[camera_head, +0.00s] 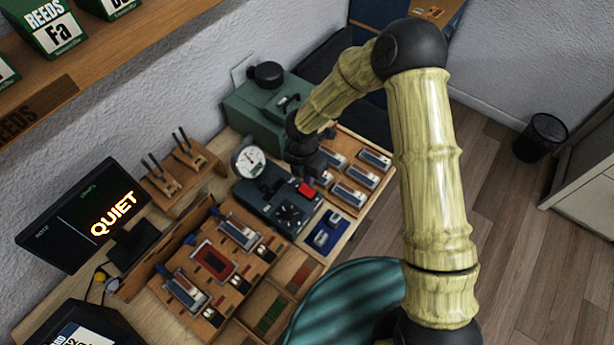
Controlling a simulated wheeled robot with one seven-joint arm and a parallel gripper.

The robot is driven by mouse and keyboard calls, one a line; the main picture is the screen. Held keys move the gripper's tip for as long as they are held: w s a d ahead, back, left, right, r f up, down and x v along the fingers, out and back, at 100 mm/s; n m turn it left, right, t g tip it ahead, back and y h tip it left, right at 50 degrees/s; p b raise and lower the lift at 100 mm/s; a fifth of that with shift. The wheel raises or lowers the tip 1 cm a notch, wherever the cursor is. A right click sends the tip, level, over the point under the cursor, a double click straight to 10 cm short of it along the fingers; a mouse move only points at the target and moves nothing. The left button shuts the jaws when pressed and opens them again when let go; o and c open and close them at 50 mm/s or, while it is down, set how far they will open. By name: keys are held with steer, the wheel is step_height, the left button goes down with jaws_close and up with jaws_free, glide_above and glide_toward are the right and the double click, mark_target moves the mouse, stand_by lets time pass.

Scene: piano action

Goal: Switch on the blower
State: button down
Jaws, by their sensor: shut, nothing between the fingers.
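A dark blue-grey unit (262,195) stands on the bench, with a round white gauge (248,160) at its back left, a black dial (291,214) and a red switch (306,190) on its right side. A green box (250,112) with a black knob (267,74) on top stands behind it. The frame does not show for certain which of the two is the blower. My gripper (312,176) is shut and empty, close above and behind the red switch. I cannot tell whether it touches the switch, or the switch's position.
Wooden trays with several reed parts lie right of the unit (352,190) and in front of it (212,262). A monitor (85,215) reading "QUIET" stands at the left. A wooden shelf (100,50) overhangs the upper left. A teal striped seat (345,305) is at the front.

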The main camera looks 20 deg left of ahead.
step_height(320, 180, up, 9)
steer(key=d+b, duration=0.1)
steer(key=b, duration=0.1)
steer(key=shift+s+d, duration=0.1)
steer(key=shift+s, duration=0.15)
steer(key=shift+w, duration=0.1)
steer(key=s+d+r+m+t, duration=0.1)
steer(key=s+d+r+m, duration=0.1)
steer(key=d+m, duration=0.7)
steer(key=s+d+r+m+t+b, duration=0.1)
steer(key=s+d+r+m, duration=0.1)
steer(key=d+m, duration=0.7)
steer(key=s+d+r+m+t+y, duration=0.1)
steer(key=d+r+m, duration=0.3)
steer(key=d+m, duration=0.5)
steer(key=s+m, duration=0.1)
steer(key=m, duration=0.3)
steer(key=shift+s+r+m, duration=0.15)
steer(key=shift+s+m, duration=0.1)
steer(key=shift+m, duration=0.15)
